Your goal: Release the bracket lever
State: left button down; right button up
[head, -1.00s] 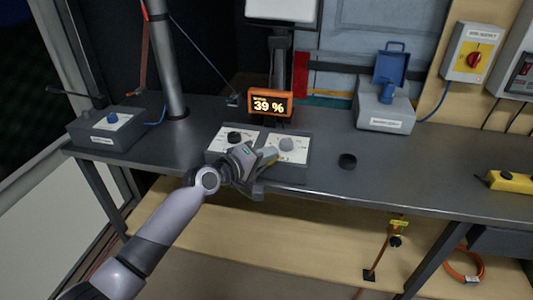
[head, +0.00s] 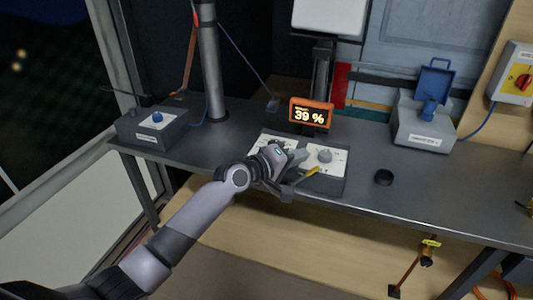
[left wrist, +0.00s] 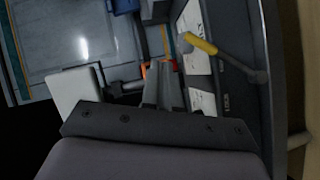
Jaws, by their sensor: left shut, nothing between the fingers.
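A lever with a yellow handle (head: 312,173) sits at the front edge of the grey control panel (head: 335,186). In the left wrist view the yellow handle (left wrist: 201,44) shows with a dark arm running to a pivot at the panel edge. I take this as the bracket lever. My left gripper (head: 301,156) is over the panel, just left of and behind the handle, and seems apart from it. In the left wrist view its fingers (left wrist: 166,72) are together and empty, left of the handle. The gripper hides part of the panel's left half. My right gripper is not in view.
An orange-framed display (head: 311,115) reading 39 % stands behind the panel. A grey box with a blue lid (head: 424,127) stands at the back right. A grey box with a blue knob (head: 152,125) and a post (head: 210,65) are left.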

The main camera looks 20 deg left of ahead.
pick_arm(q)
jog(key=s+a+r, duration=0.4)
jog(key=s, duration=0.4)
jog(key=shift+p, duration=0.4)
jog(key=shift+r, duration=0.1)
jog(key=s+a+f+m+y, duration=0.2)
jog(key=s+f+m, duration=0.1)
jog(key=s+f, duration=0.5)
jog(key=s+a+f+m+g+y, duration=0.1)
jog(key=s+f+m+y, duration=0.1)
jog(key=s+f, duration=0.6)
jog(key=s+a+f+m+g+y, duration=0.1)
jog(key=s+a+f+m+y, duration=0.1)
jog(key=s+f+m, duration=0.3)
jog(key=s+f, duration=0.3)
jog(key=s, duration=0.2)
jog(key=shift+a+f+y, duration=0.25)
jog(key=shift+a+y, duration=0.05)
